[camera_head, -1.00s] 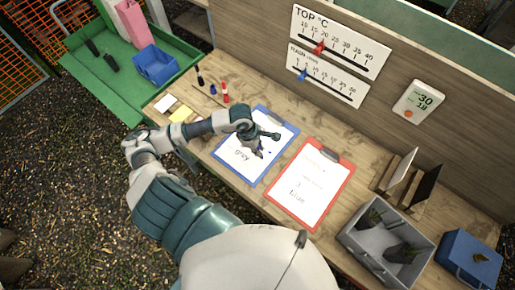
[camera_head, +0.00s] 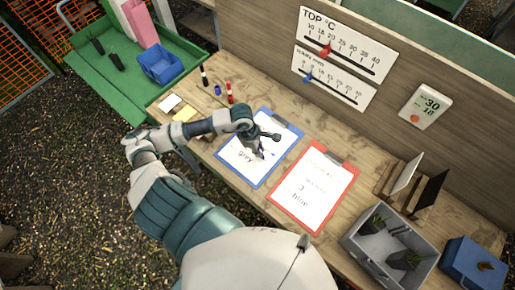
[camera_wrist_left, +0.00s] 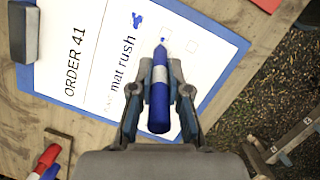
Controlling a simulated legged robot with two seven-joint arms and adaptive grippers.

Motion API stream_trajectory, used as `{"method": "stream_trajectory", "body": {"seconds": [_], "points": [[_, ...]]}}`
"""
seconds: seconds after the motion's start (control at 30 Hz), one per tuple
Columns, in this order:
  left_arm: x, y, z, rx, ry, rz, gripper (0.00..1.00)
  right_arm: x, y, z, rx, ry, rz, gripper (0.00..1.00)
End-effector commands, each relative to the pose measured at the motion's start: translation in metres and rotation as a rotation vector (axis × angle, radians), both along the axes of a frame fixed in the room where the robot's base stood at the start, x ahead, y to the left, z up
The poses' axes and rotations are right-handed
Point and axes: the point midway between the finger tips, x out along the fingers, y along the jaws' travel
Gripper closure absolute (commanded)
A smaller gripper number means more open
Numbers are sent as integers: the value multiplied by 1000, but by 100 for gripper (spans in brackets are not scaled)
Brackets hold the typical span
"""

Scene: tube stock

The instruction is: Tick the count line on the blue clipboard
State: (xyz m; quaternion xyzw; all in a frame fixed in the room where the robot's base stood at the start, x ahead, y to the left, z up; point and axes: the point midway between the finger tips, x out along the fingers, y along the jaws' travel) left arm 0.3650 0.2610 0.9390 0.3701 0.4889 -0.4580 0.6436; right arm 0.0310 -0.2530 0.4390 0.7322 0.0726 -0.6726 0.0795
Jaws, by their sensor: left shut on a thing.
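The blue clipboard (camera_head: 279,158) lies on the bench with a white sheet on it. It also shows in the left wrist view (camera_wrist_left: 25,78), where the sheet (camera_wrist_left: 95,60) reads "ORDER 41" and "mat rush". My left gripper (camera_head: 258,152) is over the clipboard, shut on a blue marker (camera_wrist_left: 159,95). The marker's tip points at a small box (camera_wrist_left: 164,41) that has a blue mark in it. I cannot tell whether the tip touches the paper. An empty box (camera_wrist_left: 192,47) is beside it. A blue blot (camera_wrist_left: 137,20) is farther up. My right gripper is not in view.
A red clipboard (camera_head: 343,193) lies to the right. A red marker (camera_head: 229,93) and a black marker (camera_head: 204,77) stand at the back left. A grey crate (camera_head: 366,266) and a blue box (camera_head: 465,266) are at the right. A wooden board wall is behind.

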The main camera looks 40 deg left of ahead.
Motion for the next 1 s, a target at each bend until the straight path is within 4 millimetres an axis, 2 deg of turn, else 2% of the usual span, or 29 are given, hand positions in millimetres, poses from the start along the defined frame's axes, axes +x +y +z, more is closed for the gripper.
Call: {"method": "stream_trajectory", "body": {"seconds": [0.27,0.57,1.0], "points": [[0,-6,0,0,1,0,100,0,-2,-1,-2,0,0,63],[0,-17,1,1,0,0,100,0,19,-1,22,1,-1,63],[0,-25,1,0,0,0,100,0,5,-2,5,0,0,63]]}}
